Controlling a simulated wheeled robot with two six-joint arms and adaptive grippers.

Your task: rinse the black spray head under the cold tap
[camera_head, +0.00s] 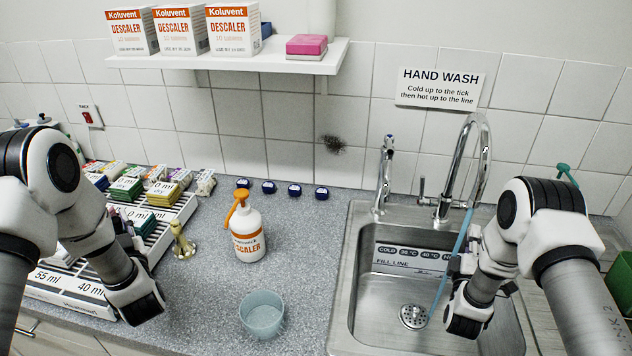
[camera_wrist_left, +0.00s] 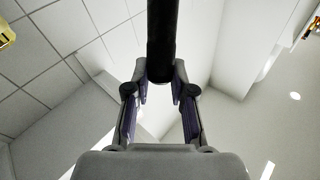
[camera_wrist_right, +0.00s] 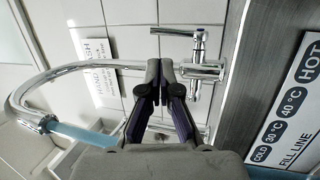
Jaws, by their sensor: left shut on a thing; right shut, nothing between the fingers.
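In the left wrist view a black cylinder, probably the black spray head (camera_wrist_left: 161,35), stands between the fingers of my left gripper (camera_wrist_left: 160,82), which is shut on it. In the head view my left wrist is over the counter's left side, away from the sink; the held part is hard to make out there. The tall curved tap (camera_head: 484,150) stands behind the sink, with a pale blue stream (camera_head: 441,275) falling from its spout toward the drain. My right gripper (camera_wrist_right: 160,72) is shut and empty, over the sink in front of the tap.
The steel sink (camera_head: 366,335) has a fill-line label (camera_head: 410,255). Left of it stand a descaler pump bottle (camera_head: 248,235), a blue-grey cup (camera_head: 262,314) and a brass piece (camera_head: 182,242). A white rack (camera_head: 75,290) with boxes is at the left. A smaller tap (camera_head: 384,175) stands behind the sink.

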